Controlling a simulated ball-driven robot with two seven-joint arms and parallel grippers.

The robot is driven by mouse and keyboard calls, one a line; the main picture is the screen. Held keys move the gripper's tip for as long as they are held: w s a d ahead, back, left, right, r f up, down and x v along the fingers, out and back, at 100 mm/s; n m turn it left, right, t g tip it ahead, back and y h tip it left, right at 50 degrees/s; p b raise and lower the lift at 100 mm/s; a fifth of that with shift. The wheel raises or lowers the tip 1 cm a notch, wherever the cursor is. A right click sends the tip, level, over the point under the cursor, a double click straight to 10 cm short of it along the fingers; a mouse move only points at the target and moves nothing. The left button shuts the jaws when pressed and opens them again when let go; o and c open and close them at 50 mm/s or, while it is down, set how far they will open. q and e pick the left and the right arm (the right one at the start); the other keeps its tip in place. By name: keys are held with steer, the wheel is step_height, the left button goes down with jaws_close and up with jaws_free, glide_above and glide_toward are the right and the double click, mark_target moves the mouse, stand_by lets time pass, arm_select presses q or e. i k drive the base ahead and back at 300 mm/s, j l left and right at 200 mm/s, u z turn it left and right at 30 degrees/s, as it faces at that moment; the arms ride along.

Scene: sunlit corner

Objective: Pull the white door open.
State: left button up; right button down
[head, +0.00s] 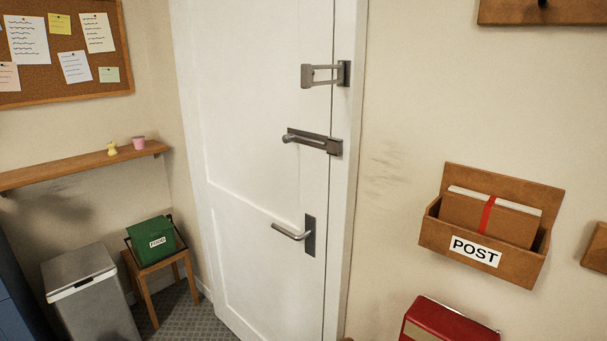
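The white door (255,125) stands in the middle of the head view and looks shut in its white frame (345,170). A metal lever handle (290,233) sits on a dark plate near the door's right edge and is close to level. Above it, a dark metal latch bar (315,141) with a round knob at its left end reaches across the door's edge to the frame. Higher up, a grey looped door guard (322,75) also spans from the frame over the door. Neither of my grippers shows.
Right of the door, a wooden post box (430,233) with a parcel hangs on the wall above a red object (445,322). At left stand a grey bin (90,290) and a stool (150,300) bearing a green box (152,242), below a wooden shelf (85,168).

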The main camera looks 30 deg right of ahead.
mark_target(242, 59)
steer(key=z, duration=1.05)
steer(key=i+j+z, duration=0.1)
steer(key=z, duration=0.35)
steer(key=i+j+z, duration=0.1)
steer(key=j+z, duration=0.15)
steer(key=z, duration=0.2)
steer(key=j+z, duration=0.25)
steer(key=z, duration=0.25)
steer(key=i, duration=0.05)
